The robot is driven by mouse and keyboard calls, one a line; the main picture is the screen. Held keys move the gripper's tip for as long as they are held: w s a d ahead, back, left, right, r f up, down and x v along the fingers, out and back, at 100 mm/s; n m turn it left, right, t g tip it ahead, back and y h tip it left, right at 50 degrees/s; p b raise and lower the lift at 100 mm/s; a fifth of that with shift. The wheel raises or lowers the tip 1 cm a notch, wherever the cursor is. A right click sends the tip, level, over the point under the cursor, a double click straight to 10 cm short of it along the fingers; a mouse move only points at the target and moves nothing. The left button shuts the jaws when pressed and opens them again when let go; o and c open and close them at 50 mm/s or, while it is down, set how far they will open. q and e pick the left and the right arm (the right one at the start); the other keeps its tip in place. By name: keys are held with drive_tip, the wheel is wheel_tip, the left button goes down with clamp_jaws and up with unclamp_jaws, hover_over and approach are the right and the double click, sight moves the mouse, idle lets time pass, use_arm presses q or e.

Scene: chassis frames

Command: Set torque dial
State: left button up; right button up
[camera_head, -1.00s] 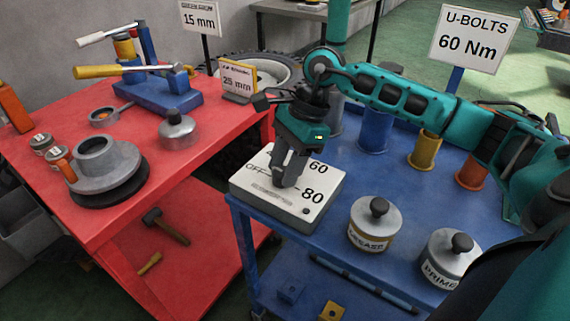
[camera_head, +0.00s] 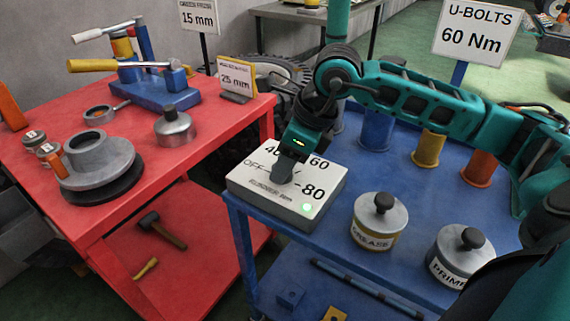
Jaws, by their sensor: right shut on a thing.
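The torque dial box (camera_head: 325,174), a pale flat box, lies at the left edge of the blue table. Its top reads OFF, 40, 60 and 80, with the 40 partly covered. A small lamp (camera_head: 306,208) at its front right corner glows green. My right gripper (camera_head: 281,178) points down at the middle of the box top and is shut on the dial knob, which it hides. I cannot tell which mark the knob points at. A sign (camera_head: 476,32) at the back reads "U-BOLTS 60 Nm". My left gripper is not in view.
A grease tin (camera_head: 378,232) and a primer tin (camera_head: 456,268) stand right of the box. Blue, yellow and orange cups (camera_head: 427,149) stand behind. The red table (camera_head: 215,150) at left holds a clamp tool, flanged part, kettle-like pot and "25 mm" sign (camera_head: 237,76).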

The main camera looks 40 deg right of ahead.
drive_tip(key=shift+m+h, duration=0.4)
drive_tip(key=shift+m, duration=0.5)
drive_tip(key=shift+b, duration=0.3)
drive_tip(key=o, duration=1)
drive_tip(key=shift+r, duration=0.1)
drive_tip(key=p+v, duration=0.1)
drive_tip(key=v, duration=0.5)
drive_tip(key=p+v, duration=0.1)
drive_tip(key=v, duration=0.5)
drive_tip(key=shift+s+r, duration=0.3)
drive_tip(key=shift+s, duration=0.05)
drive_tip(key=shift+f, duration=0.1)
